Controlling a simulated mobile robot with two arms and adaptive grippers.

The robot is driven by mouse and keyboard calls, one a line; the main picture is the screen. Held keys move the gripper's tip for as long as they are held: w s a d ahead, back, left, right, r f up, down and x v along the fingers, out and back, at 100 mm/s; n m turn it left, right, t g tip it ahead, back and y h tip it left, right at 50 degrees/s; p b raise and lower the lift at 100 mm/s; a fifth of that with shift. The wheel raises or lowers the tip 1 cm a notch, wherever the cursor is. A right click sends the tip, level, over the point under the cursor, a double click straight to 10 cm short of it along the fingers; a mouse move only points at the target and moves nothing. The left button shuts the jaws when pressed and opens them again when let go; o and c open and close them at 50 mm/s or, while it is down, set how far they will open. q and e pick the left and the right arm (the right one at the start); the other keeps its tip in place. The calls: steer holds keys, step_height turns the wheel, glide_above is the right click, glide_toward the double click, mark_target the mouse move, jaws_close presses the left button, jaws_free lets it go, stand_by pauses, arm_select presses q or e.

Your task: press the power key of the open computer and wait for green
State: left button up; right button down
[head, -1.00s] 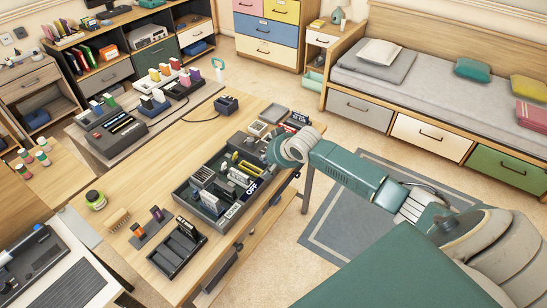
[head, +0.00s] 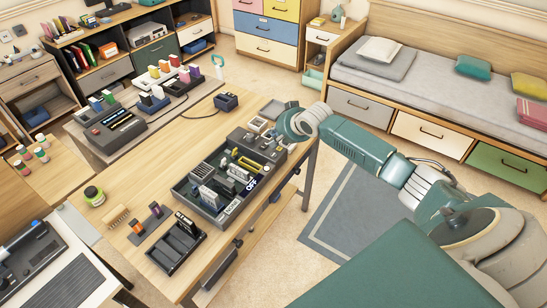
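The open computer (head: 222,210) is a dark grey open-topped case on the wooden table. Boards, a yellow-green part and light blocks show inside. A label reading "OFF" (head: 250,184) is on its right-hand side. A dark panel (head: 262,146) with small parts lies at its far end; I cannot tell which part is the power key. No green light can be made out. My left gripper is not in view.
A small blue-black box (head: 226,102) with a cable is at the back. The table's left middle is clear.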

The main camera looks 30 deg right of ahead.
steer(key=b, duration=0.5)
glide_above(275, 155)
step_height(275, 155, down, 5)
steer(key=shift+s+f, duration=0.1)
steer(key=shift+f+b, duration=0.45)
steer(key=shift+f, duration=0.65)
steer(key=shift+f, duration=0.2)
steer(key=shift+f, duration=0.15)
steer(key=shift+f, duration=0.5)
stand_by(0.7)
steer(key=shift+r+p, duration=0.85)
steer(key=shift+p, duration=0.25)
